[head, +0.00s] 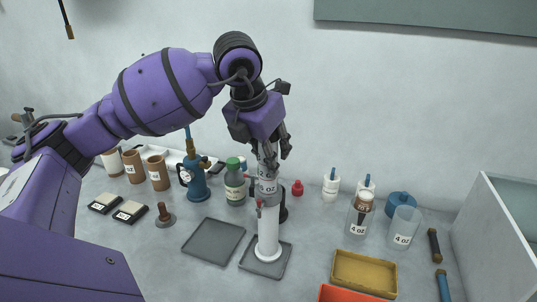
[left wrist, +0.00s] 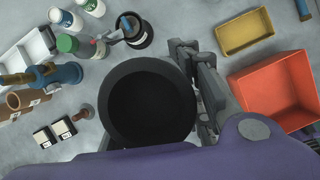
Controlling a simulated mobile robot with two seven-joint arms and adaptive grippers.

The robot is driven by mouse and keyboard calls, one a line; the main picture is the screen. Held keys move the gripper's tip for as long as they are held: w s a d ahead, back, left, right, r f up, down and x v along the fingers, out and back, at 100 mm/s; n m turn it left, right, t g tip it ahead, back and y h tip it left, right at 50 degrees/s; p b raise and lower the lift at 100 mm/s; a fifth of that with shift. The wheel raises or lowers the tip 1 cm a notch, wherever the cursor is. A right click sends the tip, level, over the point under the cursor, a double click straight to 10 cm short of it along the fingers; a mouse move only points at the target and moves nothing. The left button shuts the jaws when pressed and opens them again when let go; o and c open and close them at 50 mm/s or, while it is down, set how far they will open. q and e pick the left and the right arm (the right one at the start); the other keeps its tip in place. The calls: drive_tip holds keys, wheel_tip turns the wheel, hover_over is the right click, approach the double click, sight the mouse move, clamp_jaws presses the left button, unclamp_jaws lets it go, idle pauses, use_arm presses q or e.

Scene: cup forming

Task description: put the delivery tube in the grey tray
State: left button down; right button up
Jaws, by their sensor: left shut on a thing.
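The delivery tube (head: 268,232) is a white upright tube with a labelled upper part and a flared lower end. My left gripper (head: 270,150) is shut on its upper part in the head view. In the left wrist view the tube's dark round mouth (left wrist: 150,105) fills the middle, beside my gripper's fingers (left wrist: 205,85). The tube's lower end is over the right-hand grey tray (head: 258,268), within its outline; I cannot tell whether it touches. A second flat grey tray (head: 213,241) lies just left of it. My right gripper is not in view.
A yellow tray (head: 364,273) and an orange tray (head: 350,294) lie to the right. Labelled cups (head: 404,228), a green-capped bottle (head: 235,185) and a blue burner-like piece (head: 193,180) stand behind. A large pale box (head: 495,235) stands at the far right.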

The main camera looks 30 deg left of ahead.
use_arm(q)
drive_tip(key=shift+f, duration=0.1)
drive_tip(key=c, duration=1.2)
unclamp_jaws()
drive_tip(key=shift+r, duration=0.35)
drive_tip(key=v, duration=1.1)
drive_tip(key=shift+s+r, duration=0.2)
drive_tip(key=shift+r, duration=0.1)
drive_tip(key=shift+f, duration=0.1)
